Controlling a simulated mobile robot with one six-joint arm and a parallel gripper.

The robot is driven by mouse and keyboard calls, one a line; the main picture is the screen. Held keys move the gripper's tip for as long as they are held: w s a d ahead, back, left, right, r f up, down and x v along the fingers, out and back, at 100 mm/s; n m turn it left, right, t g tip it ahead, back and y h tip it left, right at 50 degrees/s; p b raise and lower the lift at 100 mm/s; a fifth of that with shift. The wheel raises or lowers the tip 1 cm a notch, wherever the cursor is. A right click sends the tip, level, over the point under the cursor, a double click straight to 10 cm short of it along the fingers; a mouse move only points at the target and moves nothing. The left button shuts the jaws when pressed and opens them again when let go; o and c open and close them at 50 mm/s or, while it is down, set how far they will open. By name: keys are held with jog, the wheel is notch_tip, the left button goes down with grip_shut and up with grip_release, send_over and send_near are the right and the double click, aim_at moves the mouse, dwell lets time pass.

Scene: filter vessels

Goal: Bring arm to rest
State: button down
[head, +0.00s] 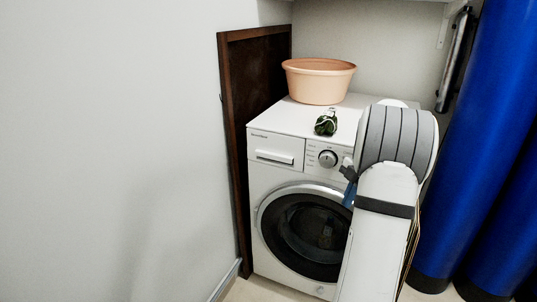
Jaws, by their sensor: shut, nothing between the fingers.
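My arm rises at the right of the head view as white links with a wide grey striped joint, in front of the washing machine (275,184). My gripper's fingers cannot be made out. A small dark and blue part shows at the arm's left edge, and I cannot tell what it is. The arm hides the machine's right side and part of its round door.
A peach-coloured tub (318,82) and a small dark green object (326,123) are on the machine's white top. A brown framed board (234,130) leans at the left, beside a bare grey wall (110,140). Tall blue cylinders (488,130) stand at the right.

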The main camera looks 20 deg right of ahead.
jog(key=s+a+r+m+h+p, duration=0.3)
jog(key=a+r+m+p, duration=0.6)
jog(key=a+r+p, duration=0.85)
jog(key=s+a+r+m+t+p, duration=0.2)
jog(key=s+a+r+m+p, duration=0.6)
jog(key=a, duration=0.8)
jog(key=s+r+m, duration=0.1)
jog(key=s+r, duration=0.2)
jog(key=s, duration=0.1)
jog(key=shift+s+a+m+t+h, duration=0.2)
jog(key=shift+s+m+t+h, duration=0.1)
jog(key=shift+t+h, duration=0.1)
